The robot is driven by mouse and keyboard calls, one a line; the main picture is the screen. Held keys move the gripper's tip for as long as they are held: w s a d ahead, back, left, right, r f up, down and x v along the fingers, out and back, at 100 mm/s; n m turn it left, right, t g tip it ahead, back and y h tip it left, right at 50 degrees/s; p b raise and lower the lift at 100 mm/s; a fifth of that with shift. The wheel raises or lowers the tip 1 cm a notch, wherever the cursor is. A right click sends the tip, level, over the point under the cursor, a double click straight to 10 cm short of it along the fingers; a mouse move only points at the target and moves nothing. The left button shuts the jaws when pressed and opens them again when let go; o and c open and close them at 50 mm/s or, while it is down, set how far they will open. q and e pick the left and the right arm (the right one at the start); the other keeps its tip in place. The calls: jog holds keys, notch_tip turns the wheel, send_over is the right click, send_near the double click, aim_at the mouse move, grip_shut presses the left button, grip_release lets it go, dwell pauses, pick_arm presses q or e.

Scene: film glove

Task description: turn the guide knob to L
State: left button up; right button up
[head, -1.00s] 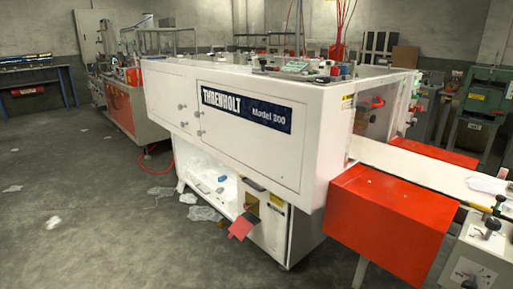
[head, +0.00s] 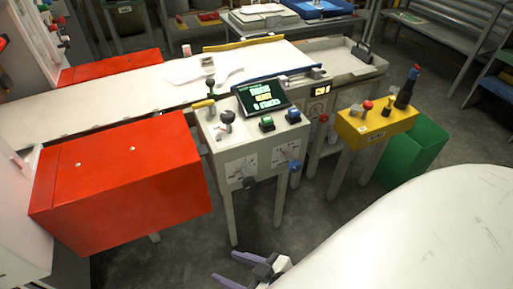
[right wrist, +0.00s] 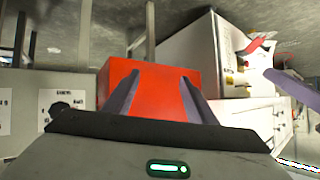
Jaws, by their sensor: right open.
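The control stand (head: 255,135) is in the middle of the head view. Its front has two white label plates, with a dark knob (head: 249,182) at the left plate and a blue knob (head: 294,165) by the right one. A dark round knob (head: 227,116) is on its top. The lettering is too small to tell which is the guide knob or where it points. My right gripper (head: 224,265) is open and empty, low in front of the stand and apart from it. In the right wrist view a dark knob (right wrist: 60,108) sits on a white plate, left of the fingers.
A red guard box (head: 125,175) stands left of the stand, and a white conveyor (head: 110,100) runs behind. A yellow button stand (head: 376,122) and green bin (head: 415,150) are to the right. A large white surface (head: 430,230) fills the lower right. A purple finger-like piece shows at the wrist view's right edge.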

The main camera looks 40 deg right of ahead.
jog(key=w+d+r+m+t, duration=0.2)
jog(key=w+r+t, duration=0.1)
jog(key=w+t, duration=0.1)
jog(key=m+t+h+b, duration=0.1)
jog(key=m+t+h, duration=0.2)
jog(key=m+h, duration=0.35)
send_near(251, 186)
jog(key=w+n+h, duration=0.2)
jog(key=x, duration=0.6)
jog(key=b+x, duration=0.1)
jog(key=x, duration=0.2)
jog(key=shift+w+a+f, duration=0.1)
jog(key=shift+a, duration=0.2)
pick_arm(q)
jog(key=shift+s+d+f, duration=0.15)
jog(key=shift+s+f, duration=0.1)
jog(key=shift+f, duration=0.2)
jog(key=shift+s+d+f, duration=0.1)
jog(key=shift+s+f, duration=0.1)
jog(key=shift+f, duration=0.25)
pick_arm(e)
jog(key=c, duration=1)
pick_arm(q)
jog(key=shift+s, duration=0.1)
pick_arm(e)
jog(key=shift+m, duration=0.25)
jog(key=shift+c, duration=0.2)
